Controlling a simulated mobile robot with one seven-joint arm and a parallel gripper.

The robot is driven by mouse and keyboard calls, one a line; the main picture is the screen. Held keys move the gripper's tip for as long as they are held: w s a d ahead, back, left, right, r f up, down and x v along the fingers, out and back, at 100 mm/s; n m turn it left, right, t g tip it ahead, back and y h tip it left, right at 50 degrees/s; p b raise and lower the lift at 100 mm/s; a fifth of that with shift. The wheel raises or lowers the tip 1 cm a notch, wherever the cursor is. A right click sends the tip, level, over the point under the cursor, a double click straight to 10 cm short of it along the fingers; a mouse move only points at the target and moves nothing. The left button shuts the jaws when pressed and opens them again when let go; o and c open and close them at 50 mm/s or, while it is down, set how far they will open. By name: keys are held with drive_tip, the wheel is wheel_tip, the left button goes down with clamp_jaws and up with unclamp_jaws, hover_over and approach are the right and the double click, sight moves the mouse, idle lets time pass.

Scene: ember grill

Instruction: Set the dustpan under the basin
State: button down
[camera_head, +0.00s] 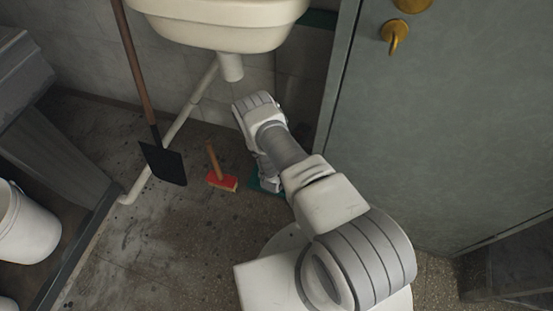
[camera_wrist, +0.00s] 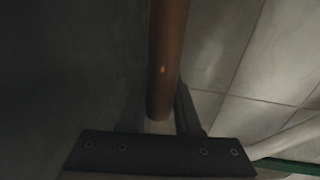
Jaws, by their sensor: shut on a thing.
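The cream basin (camera_head: 222,36) hangs on the wall at the top, with its pale drain pipe running down to the floor at the left. A teal flat thing (camera_head: 256,184), probably the dustpan, shows low by the floor, right of the pipe and mostly hidden behind my arm. My gripper (camera_head: 268,184) reaches down over it. In the wrist view my gripper (camera_wrist: 160,118) is shut on a brown wooden handle (camera_wrist: 167,50), likely the dustpan's. A green edge (camera_wrist: 290,166) shows at the lower right there. I cannot tell whether the dustpan touches the floor.
A small red brush (camera_head: 222,181) with a wooden handle stands left of my gripper. A long-handled black shovel (camera_head: 163,163) leans by the pipe. A white bucket (camera_head: 25,225) stands at the left. A grey door (camera_head: 450,120) fills the right. Floor between bucket and brush is clear.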

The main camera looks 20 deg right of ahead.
wheel_tip(320, 180, down, 7)
drive_tip(key=b, duration=0.3)
drive_tip(key=shift+f, duration=0.2)
drive_tip(key=c, duration=0.6)
unclamp_jaws()
drive_tip(key=shift+f, duration=0.1)
drive_tip(key=shift+s+a, duration=0.1)
drive_tip(key=shift+s, duration=0.05)
